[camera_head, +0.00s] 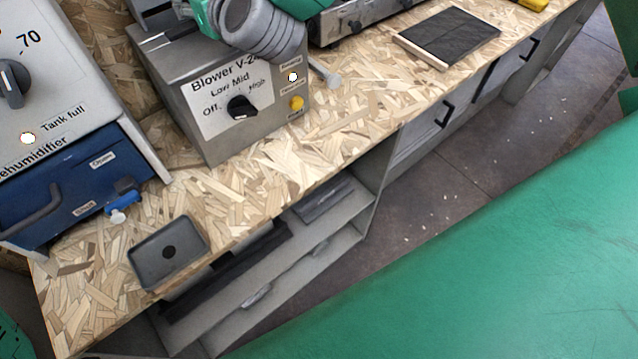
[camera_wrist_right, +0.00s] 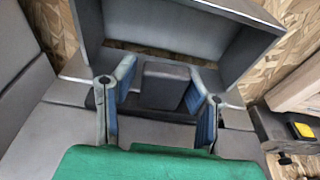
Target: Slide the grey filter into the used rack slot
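A dark grey panel with a light wooden edge (camera_head: 450,36), possibly the grey filter, lies flat on the bench at the upper right of the head view. Under the bench is an open grey rack (camera_head: 305,262). A long black piece (camera_head: 230,268) and a grey flat piece (camera_head: 325,200) lie in it. I cannot tell which slot is the used one. In the wrist view my right gripper (camera_wrist_right: 160,92) has its blue-padded fingers apart, either side of a dark grey block (camera_wrist_right: 166,84). A gap shows at the left finger. My left gripper is not identifiable.
The chipboard bench (camera_head: 330,125) carries a blue-fronted dehumidifier (camera_head: 60,190), a grey blower box (camera_head: 240,100) with a ribbed hose (camera_head: 262,30), and a small grey tray (camera_head: 168,252). A grey open frame (camera_wrist_right: 180,25) stands beyond the right fingers. Floor (camera_head: 450,180) shows beside the bench.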

